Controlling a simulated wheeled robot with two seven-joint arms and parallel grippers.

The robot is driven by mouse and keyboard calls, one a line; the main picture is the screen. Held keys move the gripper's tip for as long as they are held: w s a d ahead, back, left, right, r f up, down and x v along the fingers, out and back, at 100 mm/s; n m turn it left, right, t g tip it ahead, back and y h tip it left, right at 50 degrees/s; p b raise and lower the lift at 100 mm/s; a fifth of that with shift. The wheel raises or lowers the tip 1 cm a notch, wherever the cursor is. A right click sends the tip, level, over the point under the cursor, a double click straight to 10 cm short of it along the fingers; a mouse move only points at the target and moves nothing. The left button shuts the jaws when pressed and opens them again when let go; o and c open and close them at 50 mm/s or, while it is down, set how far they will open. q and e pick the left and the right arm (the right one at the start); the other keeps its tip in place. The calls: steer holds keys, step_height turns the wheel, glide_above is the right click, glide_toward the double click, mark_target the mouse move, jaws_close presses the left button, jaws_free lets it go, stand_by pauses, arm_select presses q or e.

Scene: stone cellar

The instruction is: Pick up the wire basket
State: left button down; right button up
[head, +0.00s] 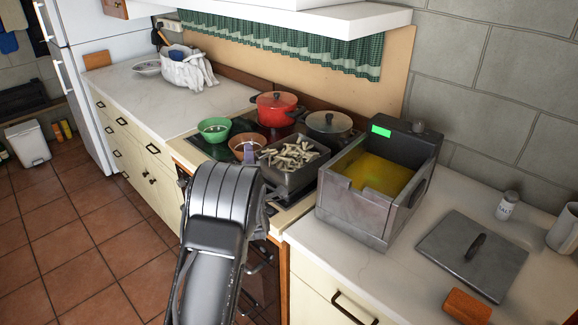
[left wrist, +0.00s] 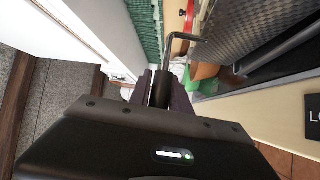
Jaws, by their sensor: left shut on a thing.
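The wire basket (head: 311,173) is grey, holds pale cut pieces, and is over the front of the hob, left of the fryer. In the left wrist view its mesh wall (left wrist: 235,38) fills the upper right, and a bent wire leads to its black handle (left wrist: 161,90). My left gripper (head: 250,152) reaches in from below, at the basket's left side. In the left wrist view the left gripper (left wrist: 161,86) has its dark fingers shut on the handle. I cannot tell whether the basket touches the hob. My right gripper is not in view.
A grey fryer (head: 352,220) with yellow oil stands right of the basket. A red pot (head: 276,109), a lidded dark pot (head: 328,124), a green bowl (head: 214,130) and a brown bowl (head: 241,146) crowd the hob. A flat lid (head: 455,248) and an orange sponge (head: 466,306) lie at right.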

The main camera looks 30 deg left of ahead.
arm_select(q)
steer(key=shift+r, duration=0.1)
step_height(320, 180, up, 10)
steer(key=b, duration=0.2)
stand_by(0.5)
stand_by(0.3)
